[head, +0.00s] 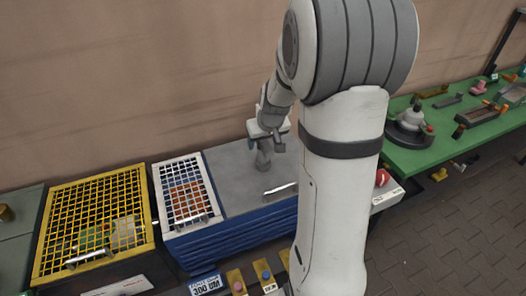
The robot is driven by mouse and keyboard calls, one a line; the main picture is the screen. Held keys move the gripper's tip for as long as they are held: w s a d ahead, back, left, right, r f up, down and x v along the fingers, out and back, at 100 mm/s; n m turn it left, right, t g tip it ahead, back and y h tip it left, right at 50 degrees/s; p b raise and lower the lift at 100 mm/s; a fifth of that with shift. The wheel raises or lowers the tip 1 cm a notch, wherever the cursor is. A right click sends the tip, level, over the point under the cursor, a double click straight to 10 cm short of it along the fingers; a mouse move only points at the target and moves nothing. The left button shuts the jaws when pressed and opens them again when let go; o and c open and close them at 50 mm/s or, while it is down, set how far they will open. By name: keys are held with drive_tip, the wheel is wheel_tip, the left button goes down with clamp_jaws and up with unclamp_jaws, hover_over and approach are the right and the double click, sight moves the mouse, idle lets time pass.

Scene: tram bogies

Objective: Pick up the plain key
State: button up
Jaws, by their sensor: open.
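I cannot make out the plain key for certain in the head view. Small yellow plates stand along the bottom edge, one with a red knob (238,286) and one with a blue knob (266,275); I cannot tell whether either is a key. My gripper (264,164) is over the grey top of the blue cabinet, small and partly shaded. It is open, and I see nothing held in it. My own arm covers the middle right of the view and hides what is behind it.
The blue cabinet (230,238) has a grey top (232,172) with a metal handle (281,190). A white-framed grid (156,188) and a yellow-framed grid (47,225) lie to the left. A green table (413,162) with several parts stands right. A red button (382,177) is beside my arm.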

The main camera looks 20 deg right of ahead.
drive_tip(key=shift+x, duration=1.85)
drive_tip(key=shift+c, duration=0.2)
drive_tip(key=shift+w, duration=0.1)
clamp_jaws()
